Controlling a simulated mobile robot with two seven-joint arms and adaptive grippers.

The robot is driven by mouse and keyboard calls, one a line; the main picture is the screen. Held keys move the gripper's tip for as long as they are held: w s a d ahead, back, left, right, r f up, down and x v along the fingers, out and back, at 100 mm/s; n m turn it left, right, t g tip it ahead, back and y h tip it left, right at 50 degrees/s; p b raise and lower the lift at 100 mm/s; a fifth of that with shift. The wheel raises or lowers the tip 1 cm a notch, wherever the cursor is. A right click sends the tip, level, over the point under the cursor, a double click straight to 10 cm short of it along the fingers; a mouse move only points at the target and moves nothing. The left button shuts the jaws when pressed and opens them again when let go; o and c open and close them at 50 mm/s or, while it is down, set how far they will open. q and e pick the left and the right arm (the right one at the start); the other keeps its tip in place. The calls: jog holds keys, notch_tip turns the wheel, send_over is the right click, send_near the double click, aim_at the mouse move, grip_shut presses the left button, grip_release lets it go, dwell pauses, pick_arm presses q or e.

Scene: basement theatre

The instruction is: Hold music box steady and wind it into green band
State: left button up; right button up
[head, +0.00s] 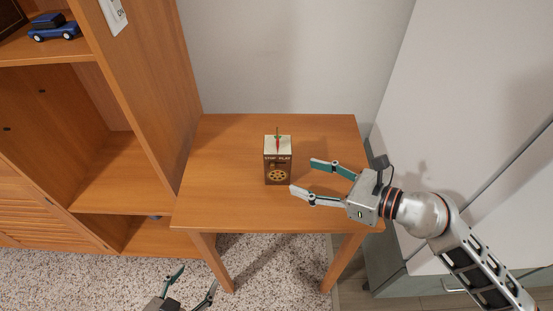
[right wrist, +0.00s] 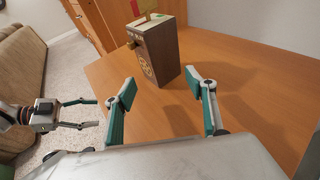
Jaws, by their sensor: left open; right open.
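The music box (head: 278,170) stands upright on the small wooden table (head: 225,205) in the head view. It is a brown box with a round grille on its front, lettering above it, and a red and green indicator on top. In the right wrist view the music box (right wrist: 160,55) stands beyond the fingers, with a small knob on one face. My right gripper (head: 302,177) is open and empty, just right of the box and apart from it. My left gripper (head: 195,284) is open and empty, low in front of the table; it also shows in the right wrist view (right wrist: 96,112).
A wooden shelf unit (head: 150,90) stands left of the table, with a blue toy car (head: 53,27) on an upper shelf. A grey-white cabinet (head: 470,120) stands at the right. The tabletop around the box is clear. A sofa (right wrist: 22,65) shows in the right wrist view.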

aim_at(281, 169)
jog(key=shift+x, duration=4.3)
grip_shut()
grip_release()
